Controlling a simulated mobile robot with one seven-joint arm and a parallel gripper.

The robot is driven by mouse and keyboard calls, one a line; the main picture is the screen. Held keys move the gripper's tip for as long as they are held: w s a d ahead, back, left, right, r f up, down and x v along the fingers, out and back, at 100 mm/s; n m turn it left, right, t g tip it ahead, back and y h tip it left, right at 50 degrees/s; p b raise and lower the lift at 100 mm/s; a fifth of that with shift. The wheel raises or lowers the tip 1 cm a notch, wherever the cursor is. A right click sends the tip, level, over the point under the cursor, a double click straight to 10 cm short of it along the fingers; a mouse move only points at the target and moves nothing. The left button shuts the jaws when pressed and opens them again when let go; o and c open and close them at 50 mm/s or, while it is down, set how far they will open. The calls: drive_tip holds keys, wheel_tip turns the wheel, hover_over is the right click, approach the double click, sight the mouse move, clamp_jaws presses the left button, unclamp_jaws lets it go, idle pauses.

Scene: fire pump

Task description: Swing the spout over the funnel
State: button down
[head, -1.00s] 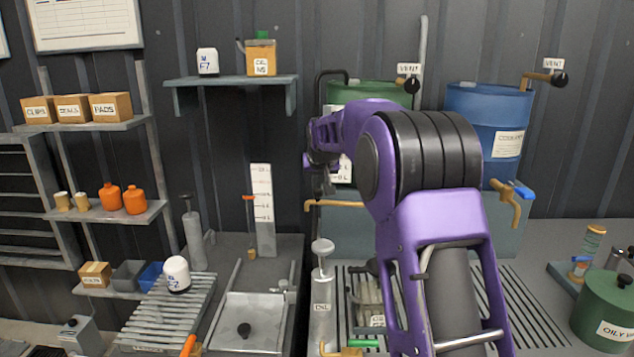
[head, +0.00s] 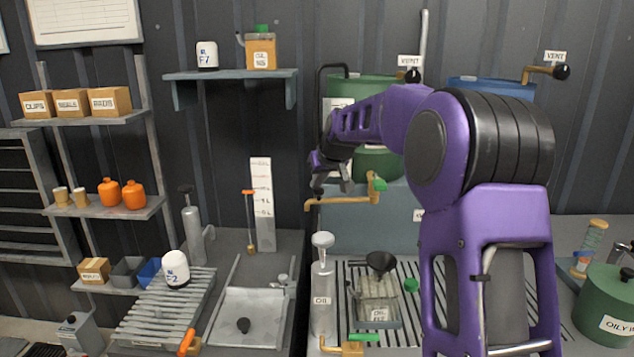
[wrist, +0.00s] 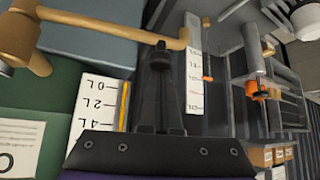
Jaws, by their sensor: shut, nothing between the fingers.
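The brass spout (head: 340,203) comes out of the green drum's tap with the green lever (head: 379,183). It runs left, and its bent-down end is left of the black funnel (head: 381,262), which sits upright in a clear jug (head: 376,303) on the slotted grate. My gripper (head: 317,190) is shut and empty, close to the spout's free end. In the wrist view the shut fingers (wrist: 160,50) lie beside the spout (wrist: 110,25), near its bend. I cannot tell whether they touch it. The funnel is out of the wrist view.
A grey oil pump cylinder (head: 323,280) stands left of the jug. A brass tap with a green handle (head: 350,345) is in front. My arm covers the grate's right part. A marked white gauge board (head: 262,205) stands behind left.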

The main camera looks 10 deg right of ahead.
drive_tip(key=s+d+n+g+y, duration=0.6)
drive_tip(key=s+d+n, duration=0.5)
drive_tip(key=s+n, duration=0.3)
drive_tip(key=shift+s+d+g+y, duration=0.3)
drive_tip(key=shift+s+g+y, duration=0.1)
drive_tip(key=shift+g, duration=0.2)
idle(0.3)
